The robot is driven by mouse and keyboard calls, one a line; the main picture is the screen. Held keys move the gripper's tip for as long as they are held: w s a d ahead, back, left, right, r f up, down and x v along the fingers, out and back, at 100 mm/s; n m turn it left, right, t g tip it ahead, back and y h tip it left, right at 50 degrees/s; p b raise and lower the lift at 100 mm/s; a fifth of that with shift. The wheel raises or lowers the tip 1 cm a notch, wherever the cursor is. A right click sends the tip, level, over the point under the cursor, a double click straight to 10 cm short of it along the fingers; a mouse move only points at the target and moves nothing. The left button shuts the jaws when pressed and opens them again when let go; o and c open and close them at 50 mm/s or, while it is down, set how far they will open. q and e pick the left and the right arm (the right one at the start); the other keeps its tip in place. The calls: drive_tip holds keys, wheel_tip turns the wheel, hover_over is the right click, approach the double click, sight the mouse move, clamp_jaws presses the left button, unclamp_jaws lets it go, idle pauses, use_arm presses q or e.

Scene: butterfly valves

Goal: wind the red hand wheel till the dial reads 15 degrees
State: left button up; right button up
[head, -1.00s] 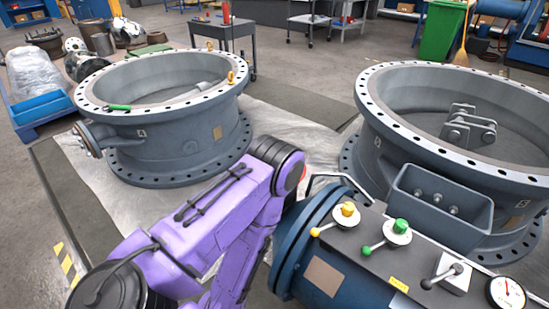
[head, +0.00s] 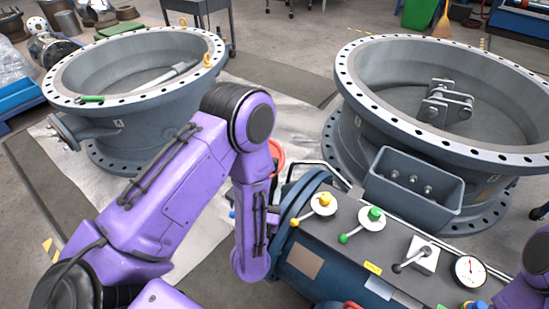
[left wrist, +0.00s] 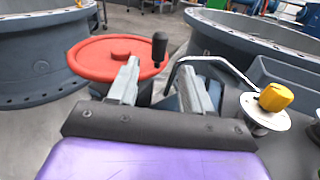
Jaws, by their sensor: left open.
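The red hand wheel (left wrist: 110,58) lies ahead of my left gripper (left wrist: 159,72) in the left wrist view, with a black upright handle (left wrist: 159,48) at its right rim. The gripper is open. Its two grey fingers point towards the wheel and appear on either side of the handle; I cannot tell how deep the handle sits between them. In the head view, only a sliver of the red wheel (head: 279,155) shows behind my purple left arm. A round white dial (head: 469,270) sits on the console at the lower right; its reading is too small to tell.
The console (head: 335,240) carries a yellow knob (head: 324,199), a green knob (head: 375,214) and a lever (head: 410,260). A bent metal rail (left wrist: 215,60) stands just right of the gripper. Large flanged valve bodies stand at left (head: 130,130) and right (head: 350,140).

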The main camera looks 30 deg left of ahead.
sight(274, 162)
use_arm(q)
drive_tip(key=shift+n, duration=0.4)
drive_tip(key=x, duration=1)
drive_tip(key=shift+w+a+r+p, duration=0.1)
drive_tip(key=shift+w+r+p, duration=0.15)
drive_tip(key=shift+w+p, duration=0.1)
clamp_jaws()
